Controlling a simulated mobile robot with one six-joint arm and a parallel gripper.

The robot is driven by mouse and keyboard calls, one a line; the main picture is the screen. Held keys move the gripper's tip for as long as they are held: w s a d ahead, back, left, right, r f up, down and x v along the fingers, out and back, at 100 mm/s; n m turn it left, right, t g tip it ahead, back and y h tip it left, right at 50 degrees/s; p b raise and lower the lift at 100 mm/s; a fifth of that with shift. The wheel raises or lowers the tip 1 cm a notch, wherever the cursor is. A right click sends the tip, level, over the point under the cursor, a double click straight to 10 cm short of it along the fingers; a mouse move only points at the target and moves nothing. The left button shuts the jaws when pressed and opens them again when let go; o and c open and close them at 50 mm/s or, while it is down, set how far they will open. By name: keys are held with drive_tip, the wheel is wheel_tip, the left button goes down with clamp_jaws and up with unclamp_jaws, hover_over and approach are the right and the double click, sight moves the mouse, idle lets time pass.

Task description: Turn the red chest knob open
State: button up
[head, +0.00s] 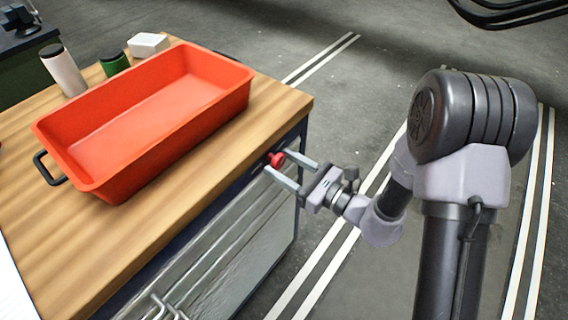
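The red chest knob (277,159) sticks out near the top right corner of the chest's metal front (228,248), just under the wooden top. My gripper (284,171) is at the knob, with one finger on either side of it. The fingers are spread apart and a gap shows between the near finger and the knob. I cannot tell whether the far finger touches it. The knob's turn angle is too small to read.
A red tray (110,178) with a black handle lies on the wooden top (60,285). A white cup (64,72), a green can (113,63) and a white box (148,44) stand behind it. Bent metal handles (167,306) stick out low on the chest front.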

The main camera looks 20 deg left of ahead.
drive_tip(key=shift+o, duration=0.3)
drive_tip(key=shift+d, duration=0.1)
drive_tip(key=p+v, duration=0.3)
drive_tip(key=v, duration=1.4)
drive_tip(key=shift+p, duration=0.35)
drive_tip(key=shift+s+d, duration=0.1)
drive_tip(key=shift+s, duration=0.05)
